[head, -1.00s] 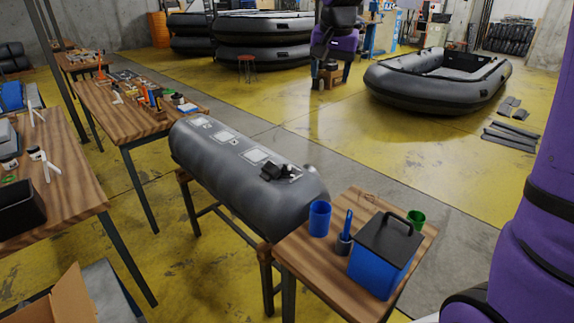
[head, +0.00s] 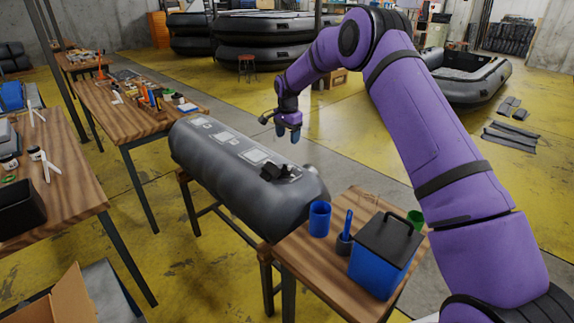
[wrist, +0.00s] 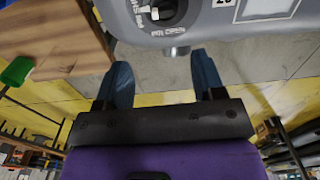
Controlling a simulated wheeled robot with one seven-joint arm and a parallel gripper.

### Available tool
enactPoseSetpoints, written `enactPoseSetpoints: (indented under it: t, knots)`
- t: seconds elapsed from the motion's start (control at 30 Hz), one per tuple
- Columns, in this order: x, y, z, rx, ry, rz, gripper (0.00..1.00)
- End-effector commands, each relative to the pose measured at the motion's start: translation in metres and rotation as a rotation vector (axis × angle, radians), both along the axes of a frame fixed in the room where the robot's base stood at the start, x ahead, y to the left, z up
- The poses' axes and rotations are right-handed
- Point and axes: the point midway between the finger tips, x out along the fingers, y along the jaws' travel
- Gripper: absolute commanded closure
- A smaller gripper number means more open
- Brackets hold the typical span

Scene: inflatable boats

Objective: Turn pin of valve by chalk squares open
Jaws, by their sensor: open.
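A grey inflatable tube (head: 215,180) lies on a stand, with pale chalk squares (head: 258,156) along its top. A black fitting (head: 275,172), which looks like the valve, sits near its right end beside the squares. In the wrist view the tube (wrist: 215,38) fills the top, with the black fitting (wrist: 165,12), partly cut off, beside printed lettering and a pale square (wrist: 268,9). A short metal cylinder (wrist: 178,51) sticks out below the lettering. My gripper (head: 288,135) is open and empty, above and behind the tube. Its blue fingers (wrist: 163,80) point toward the tube, apart from it. The pin is not clearly distinguishable.
A small wooden table (head: 300,262) at the tube's right end holds a blue cup (head: 319,219), a blue box with a black lid (head: 383,262) and a green cup (head: 415,218). A workbench (head: 130,128) stands left.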

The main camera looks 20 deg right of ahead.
Motion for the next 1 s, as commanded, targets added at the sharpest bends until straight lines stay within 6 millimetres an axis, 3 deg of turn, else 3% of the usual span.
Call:
enactPoseSetpoints:
  t: [0.1, 0.37, 0.8, 1.0]
  knots:
    - [0.006, 0.001, -0.018, 0.003, 0.01, -0.025, 0.37]
    - [0.007, 0.001, -0.04, 0.002, 0.014, -0.035, 0.37]
    - [0.007, 0.001, -0.112, 0.002, 0.014, -0.034, 0.37]
    - [0.007, 0.001, -0.128, 0.003, 0.013, -0.034, 0.37]
